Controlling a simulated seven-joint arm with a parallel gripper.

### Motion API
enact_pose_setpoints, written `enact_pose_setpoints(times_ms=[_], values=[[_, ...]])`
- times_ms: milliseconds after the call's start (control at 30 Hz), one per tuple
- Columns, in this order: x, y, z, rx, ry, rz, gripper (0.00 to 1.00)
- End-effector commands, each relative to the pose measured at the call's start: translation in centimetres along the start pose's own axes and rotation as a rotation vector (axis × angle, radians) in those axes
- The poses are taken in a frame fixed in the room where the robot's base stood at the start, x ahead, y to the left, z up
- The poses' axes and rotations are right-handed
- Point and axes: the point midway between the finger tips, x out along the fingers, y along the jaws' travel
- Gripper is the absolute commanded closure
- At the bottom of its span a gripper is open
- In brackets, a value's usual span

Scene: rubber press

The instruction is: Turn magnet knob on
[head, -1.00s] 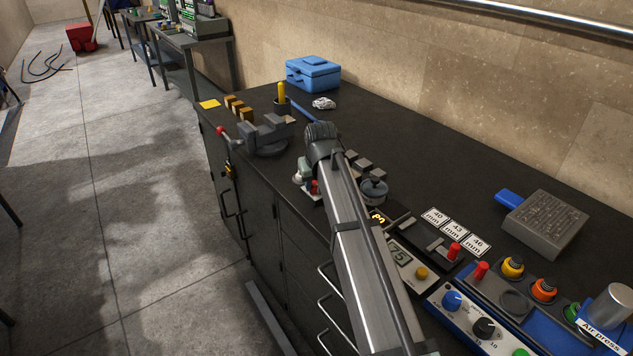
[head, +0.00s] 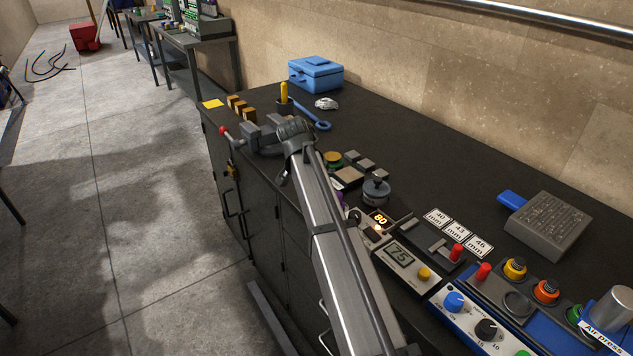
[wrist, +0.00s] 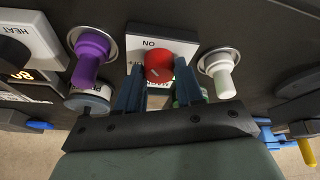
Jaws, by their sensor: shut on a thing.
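The plate carries the word ON, upside down in this view. A small pale mark shows on the knob, but its exact direction is hard to tell. My gripper (wrist: 159,74) has its two blue fingers on either side of the knob and is shut on it. In the head view my arm covers the knob and the gripper.
A heat panel (wrist: 28,38) is at far left. In the head view a vise (head: 262,138) and a blue box (head: 316,74) stand on the bench (head: 420,165).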

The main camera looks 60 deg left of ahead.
Motion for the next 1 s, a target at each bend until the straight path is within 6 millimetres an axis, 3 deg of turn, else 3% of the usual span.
enact_pose_setpoints(times_ms=[300,867,900,1000], values=[[0.06,-0.06,0.00,0.113,-0.009,0.049,0.94],[0.07,0.00,0.07,0.136,-0.012,0.059,0.94],[0.07,0.00,0.08,0.136,-0.012,0.060,0.61],[0.06,-0.01,0.06,0.136,-0.012,0.059,0.51]])
